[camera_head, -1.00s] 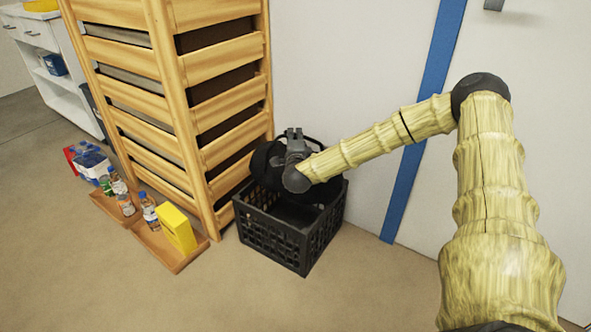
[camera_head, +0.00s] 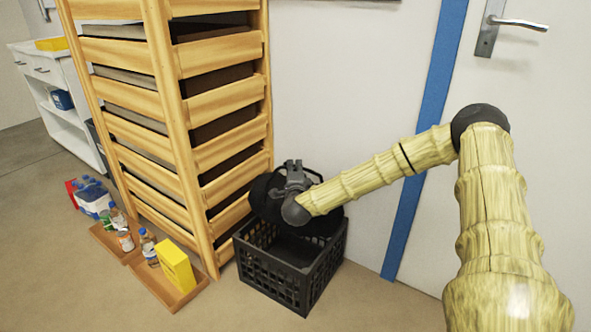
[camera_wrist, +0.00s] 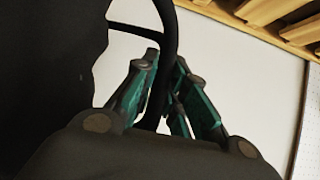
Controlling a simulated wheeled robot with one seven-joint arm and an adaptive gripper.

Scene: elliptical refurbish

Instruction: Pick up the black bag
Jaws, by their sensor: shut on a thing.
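The black bag (camera_head: 262,192) is at the black crate, behind and around my gripper in the head view. My gripper (camera_head: 294,172) is over the crate. In the wrist view, the dark body of the bag (camera_wrist: 45,70) fills the left side. A black strap of the bag (camera_wrist: 168,40) runs down between the fingers of my gripper (camera_wrist: 165,90), which are shut on it. The black crate (camera_head: 272,276) stands on the floor under the bag. My gripper hides part of the bag, so I cannot tell whether its bottom touches the crate.
A tall wooden drawer rack (camera_head: 212,105) stands close on the left. A wooden tray (camera_head: 172,290) with a yellow box (camera_head: 177,266) and bottles lies on the floor. A white wall and a door with a handle (camera_head: 520,23) are behind. Floor in front of the crate is clear.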

